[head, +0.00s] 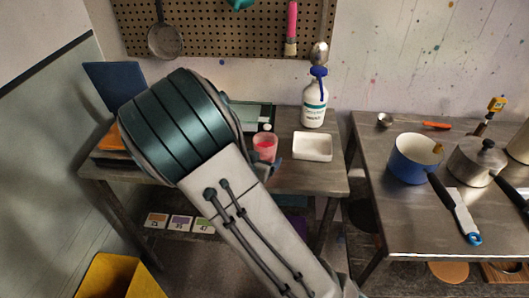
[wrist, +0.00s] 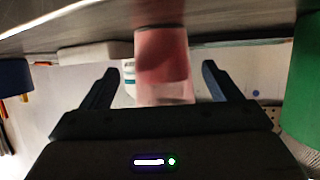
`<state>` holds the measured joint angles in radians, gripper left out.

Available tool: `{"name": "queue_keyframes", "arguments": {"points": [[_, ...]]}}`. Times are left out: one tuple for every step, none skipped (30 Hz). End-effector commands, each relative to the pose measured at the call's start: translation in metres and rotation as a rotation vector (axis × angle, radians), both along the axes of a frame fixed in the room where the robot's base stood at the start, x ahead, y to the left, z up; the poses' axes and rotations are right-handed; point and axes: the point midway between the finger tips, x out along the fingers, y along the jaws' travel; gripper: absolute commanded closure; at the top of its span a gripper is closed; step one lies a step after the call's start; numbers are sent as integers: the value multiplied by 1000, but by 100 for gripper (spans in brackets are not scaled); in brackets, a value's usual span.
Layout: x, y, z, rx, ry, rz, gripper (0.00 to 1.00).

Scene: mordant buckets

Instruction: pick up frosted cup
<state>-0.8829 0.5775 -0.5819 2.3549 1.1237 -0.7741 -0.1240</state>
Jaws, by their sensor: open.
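The frosted cup (head: 265,148) is pink and translucent and stands upright on the left table, just past my arm. In the wrist view, which is upside down, the cup (wrist: 163,50) stands at the centre. My gripper (wrist: 159,76) is open, with one finger on each side of the cup in the picture. Gaps show between the cup and both fingers; I cannot tell how deep the cup sits between them. In the head view my arm hides most of the gripper; only a small dark part shows beside the cup.
A white square dish (head: 313,147) stands right of the cup. A green-edged tray (head: 262,113) lies behind the cup. The right table (head: 403,222) holds a blue pot (head: 409,164) and a steel pot (head: 473,165).

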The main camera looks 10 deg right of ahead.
Motion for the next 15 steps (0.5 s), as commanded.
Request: {"name": "queue_keyframes", "arguments": {"points": [[6, -5, -1, -2, 0, -5, 16], [11, -7, -2, -3, 0, -4, 16], [16, -10, -3, -3, 0, -4, 16], [20, -12, -5, -3, 1, -5, 16], [24, -14, -7, -3, 1, -4, 16], [27, -17, -9, -3, 1, -3, 16], [30, -19, -10, -3, 1, -4, 16], [32, -20, -11, -3, 1, -3, 16], [34, -21, -12, -2, 0, -2, 16], [35, -22, -13, -1, 0, -2, 16], [36, -22, -13, -1, 0, -2, 16], [36, -22, -13, 0, 0, -1, 16], [36, -22, -13, 0, 0, -1, 16], [36, -22, -13, 0, 0, -1, 16], [36, -22, -13, 0, 0, -1, 16]]}}
